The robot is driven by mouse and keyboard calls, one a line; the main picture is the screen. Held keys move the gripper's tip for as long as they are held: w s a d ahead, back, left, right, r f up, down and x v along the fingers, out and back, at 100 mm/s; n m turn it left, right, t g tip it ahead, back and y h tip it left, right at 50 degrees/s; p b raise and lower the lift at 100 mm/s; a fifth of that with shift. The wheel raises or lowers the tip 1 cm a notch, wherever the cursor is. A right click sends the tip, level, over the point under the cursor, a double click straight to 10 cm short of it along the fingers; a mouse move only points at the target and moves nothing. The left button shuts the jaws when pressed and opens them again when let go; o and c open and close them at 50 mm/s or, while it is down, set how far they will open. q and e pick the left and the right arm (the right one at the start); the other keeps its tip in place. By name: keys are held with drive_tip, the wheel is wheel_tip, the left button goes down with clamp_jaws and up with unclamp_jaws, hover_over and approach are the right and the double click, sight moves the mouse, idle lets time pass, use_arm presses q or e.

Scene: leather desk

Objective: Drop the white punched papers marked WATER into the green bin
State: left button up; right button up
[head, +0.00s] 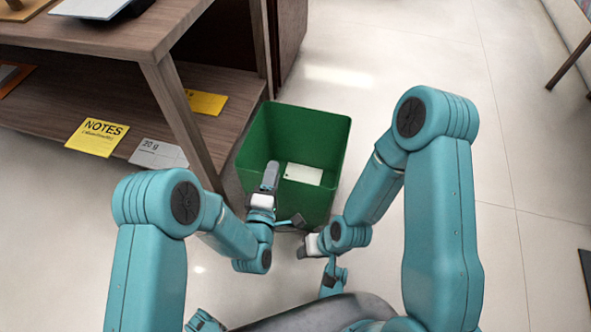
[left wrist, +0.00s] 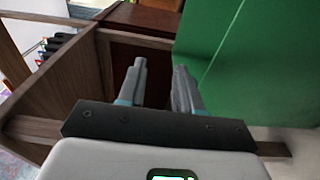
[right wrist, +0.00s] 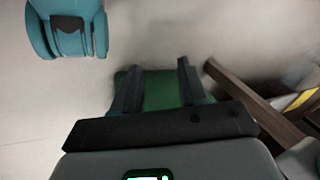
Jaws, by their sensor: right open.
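The green bin (head: 330,145) stands on the floor beside the wooden desk, its open top facing up. A white paper (head: 303,174) with a small dark hole lies inside it; no writing on it is readable. My left gripper (head: 270,172) is at the bin's left part, left of the paper in the picture. In the left wrist view its fingers (left wrist: 158,80) are apart with nothing between them, the green bin wall (left wrist: 250,70) to the right. My right gripper (head: 305,247) is low in front of the bin. In the right wrist view its fingers (right wrist: 157,88) are open and empty, with green between them.
The desk's lower shelf (head: 60,95) holds a yellow NOTES card (head: 97,137), a pale 20 g card (head: 158,154) and another yellow card (head: 206,102). A desk leg (head: 185,115) stands close left of the bin. The tiled floor right of the bin is clear.

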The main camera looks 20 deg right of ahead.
use_arm(q)
drive_tip(key=p+v, duration=0.2)
drive_tip(key=v, duration=0.8)
use_arm(e)
drive_tip(key=s+r, duration=0.2)
drive_tip(key=shift+a+r+g, duration=0.2)
drive_tip(key=shift+r+g, duration=0.15)
drive_tip(key=shift+g, duration=0.05)
use_arm(q)
drive_tip(key=shift+d, duration=0.1)
